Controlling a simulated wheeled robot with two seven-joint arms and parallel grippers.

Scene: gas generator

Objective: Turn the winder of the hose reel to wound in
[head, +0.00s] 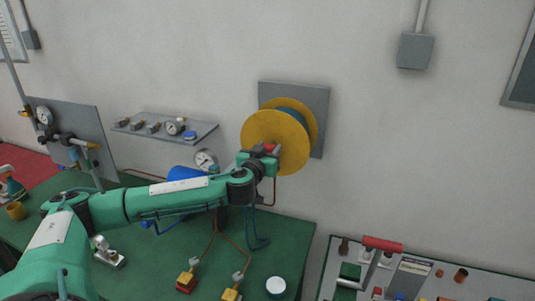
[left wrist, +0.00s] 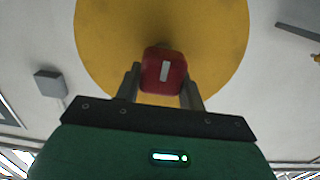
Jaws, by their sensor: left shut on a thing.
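The hose reel (head: 262,128) has yellow discs with dark blue-green hose between them and hangs on a grey wall plate (head: 318,105). Its yellow front disc fills the upper part of the left wrist view (left wrist: 110,35). The winder is a red knob with a pale mark (left wrist: 165,70), low on the disc in the left wrist view. My left gripper (left wrist: 163,85) is shut on the winder, one finger on each side. In the head view my left gripper (head: 257,158) covers most of the winder. My right gripper is not in view.
A green table (head: 150,260) stands below, with a blue tank (head: 187,174), gauges and yellow connectors (head: 187,277). A wall shelf (head: 160,128) with fittings is left of the reel. A tool tray (head: 450,272) with a red handle is at right.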

